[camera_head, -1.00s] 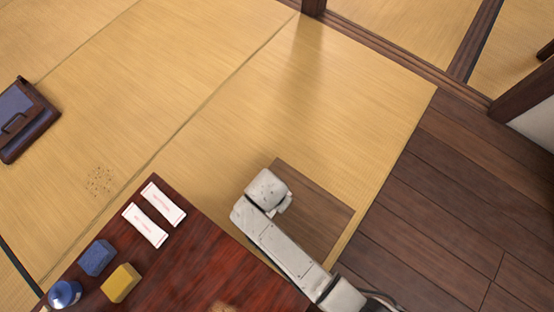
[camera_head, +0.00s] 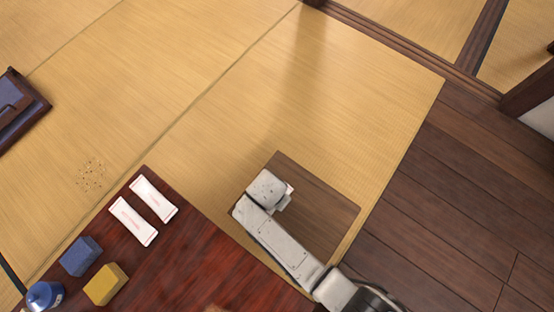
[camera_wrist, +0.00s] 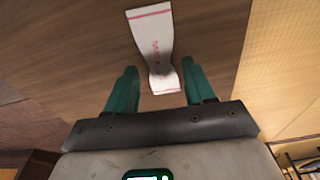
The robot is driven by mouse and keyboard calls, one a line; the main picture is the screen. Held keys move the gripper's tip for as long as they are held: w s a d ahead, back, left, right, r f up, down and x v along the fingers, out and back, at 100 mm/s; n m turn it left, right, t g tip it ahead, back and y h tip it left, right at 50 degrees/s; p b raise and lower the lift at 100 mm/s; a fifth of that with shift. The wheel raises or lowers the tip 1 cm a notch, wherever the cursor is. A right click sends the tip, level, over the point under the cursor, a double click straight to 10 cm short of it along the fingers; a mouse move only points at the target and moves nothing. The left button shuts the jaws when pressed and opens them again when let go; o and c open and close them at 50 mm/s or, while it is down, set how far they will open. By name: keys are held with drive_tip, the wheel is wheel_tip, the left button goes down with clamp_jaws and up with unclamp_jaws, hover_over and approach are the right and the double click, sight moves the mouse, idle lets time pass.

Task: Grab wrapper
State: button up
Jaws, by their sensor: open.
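A white wrapper (camera_wrist: 153,38) with red stripes and red print lies on a brown wooden surface in the wrist view. Its near end is pinched narrow and crumpled. My gripper (camera_wrist: 161,72) is open, with its two green fingers on either side of that near end. The fingers appear apart from the wrapper. In the head view my gripper (camera_head: 283,201) is mostly hidden by my own wrist, over a brown wooden panel (camera_head: 325,205) set by the tatami. The wrapper cannot be made out for certain there.
A dark red table (camera_head: 200,270) at the lower left holds two white printed packets (camera_head: 134,221) (camera_head: 154,199), a blue block (camera_head: 80,256), a yellow block (camera_head: 105,285) and a blue bottle (camera_head: 45,295). Open tatami (camera_head: 250,110) lies beyond.

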drive_tip(key=shift+f, duration=0.45)
drive_tip(key=shift+c, duration=0.4)
clamp_jaws()
